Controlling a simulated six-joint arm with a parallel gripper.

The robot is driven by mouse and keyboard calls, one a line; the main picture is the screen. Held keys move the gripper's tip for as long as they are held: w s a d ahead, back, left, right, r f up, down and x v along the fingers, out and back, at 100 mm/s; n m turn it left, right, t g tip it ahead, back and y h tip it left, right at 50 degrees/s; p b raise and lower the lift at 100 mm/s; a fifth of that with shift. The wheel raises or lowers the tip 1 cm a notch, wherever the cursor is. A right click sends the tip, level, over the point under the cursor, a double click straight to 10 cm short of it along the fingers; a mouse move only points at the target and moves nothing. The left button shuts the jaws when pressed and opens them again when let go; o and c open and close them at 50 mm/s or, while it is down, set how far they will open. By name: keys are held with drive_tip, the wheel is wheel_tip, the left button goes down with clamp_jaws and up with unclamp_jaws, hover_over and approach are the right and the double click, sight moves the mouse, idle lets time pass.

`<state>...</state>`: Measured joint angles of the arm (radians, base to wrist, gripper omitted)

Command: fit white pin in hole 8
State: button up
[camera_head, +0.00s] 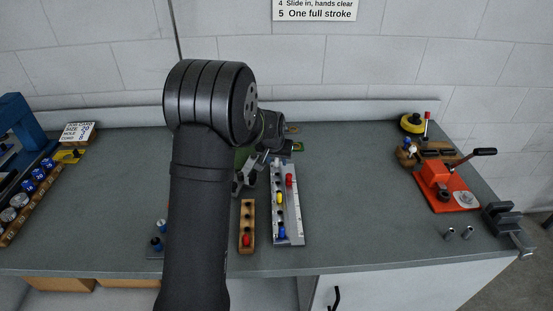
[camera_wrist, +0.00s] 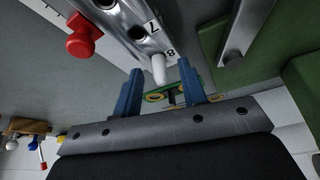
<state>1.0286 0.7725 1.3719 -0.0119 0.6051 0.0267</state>
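The metal rail (camera_head: 287,215) lies on the bench with red, yellow and blue pins along it; in the wrist view its end (camera_wrist: 120,15) carries the marks 7 and 8. The white pin (camera_wrist: 159,70) sticks out of the rail beside the mark 8, its rounded end toward my gripper. The hole under it is hidden, so its depth cannot be told. My gripper (camera_wrist: 161,64) is open, with one blue finger on each side of the white pin and gaps showing. Hole 7 (camera_wrist: 137,33) is empty. A red pin (camera_wrist: 84,40) stands farther along the rail.
A wooden block (camera_head: 247,216) with a red pin stands left of the rail. Green blocks (camera_wrist: 298,75) lie close by at the right of the wrist view. A red press (camera_head: 446,190) stands at the right. Bench between rail and press is clear.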

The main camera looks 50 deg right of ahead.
drive_tip(key=v, duration=1.7)
drive_tip(key=shift+r, duration=0.15)
drive_tip(key=shift+a, duration=0.1)
drive_tip(key=x, duration=1.7)
